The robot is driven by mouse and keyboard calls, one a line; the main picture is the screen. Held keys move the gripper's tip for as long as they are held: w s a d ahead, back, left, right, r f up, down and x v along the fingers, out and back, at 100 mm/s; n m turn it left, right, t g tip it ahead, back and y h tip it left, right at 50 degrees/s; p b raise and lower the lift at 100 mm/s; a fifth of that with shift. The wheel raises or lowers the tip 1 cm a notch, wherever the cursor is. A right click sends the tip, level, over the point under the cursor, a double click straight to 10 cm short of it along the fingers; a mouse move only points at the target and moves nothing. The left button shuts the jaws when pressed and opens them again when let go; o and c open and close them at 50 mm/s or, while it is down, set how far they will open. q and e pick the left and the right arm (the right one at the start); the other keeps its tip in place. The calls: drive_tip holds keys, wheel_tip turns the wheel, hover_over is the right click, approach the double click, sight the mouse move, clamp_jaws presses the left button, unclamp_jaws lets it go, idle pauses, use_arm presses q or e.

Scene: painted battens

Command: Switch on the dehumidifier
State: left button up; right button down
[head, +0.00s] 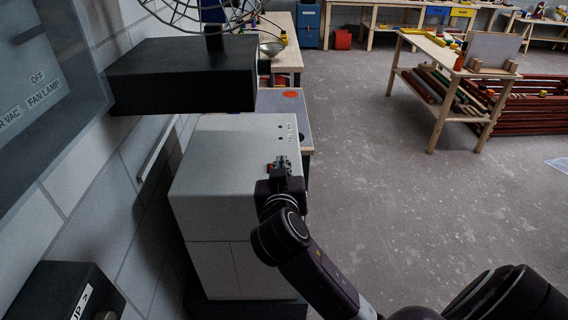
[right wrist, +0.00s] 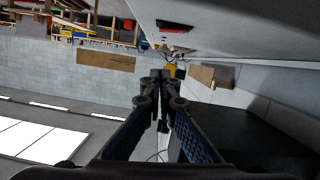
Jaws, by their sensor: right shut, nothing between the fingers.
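The dehumidifier is probably the pale grey box-shaped cabinet (head: 225,165) standing against the wall in the head view. A small red switch (head: 271,167) shows on its top face near the right edge, partly hidden by my right gripper. In the right wrist view, a red rocker in a dark frame (right wrist: 174,26) sits on the pale panel (right wrist: 225,22), above my fingertips in the picture. My right gripper (head: 282,163) is shut and empty, its tips close to the switch. It also shows in the wrist view (right wrist: 163,76). I cannot tell whether it touches. My left gripper is not in view.
A black box (head: 185,73) with a wire-caged fan juts from the wall above the cabinet. A wall panel (head: 35,90) labelled OFF and FAN LAMP hangs at left. A wooden table (head: 455,62) and stacked battens (head: 530,105) stand at right. The floor between is clear.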

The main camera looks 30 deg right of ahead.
drive_tip(key=p+x, duration=0.1)
drive_tip(key=x, duration=0.6)
drive_tip(key=shift+d+p, duration=0.1)
drive_tip(key=shift+p, duration=0.2)
wheel_tip(320, 180, down, 3)
drive_tip(key=shift+s+r, duration=0.1)
drive_tip(key=shift+s, duration=0.05)
drive_tip(key=shift+s+f+p, duration=0.1)
drive_tip(key=shift+f+p, duration=0.2)
drive_tip(key=shift+f, duration=0.3)
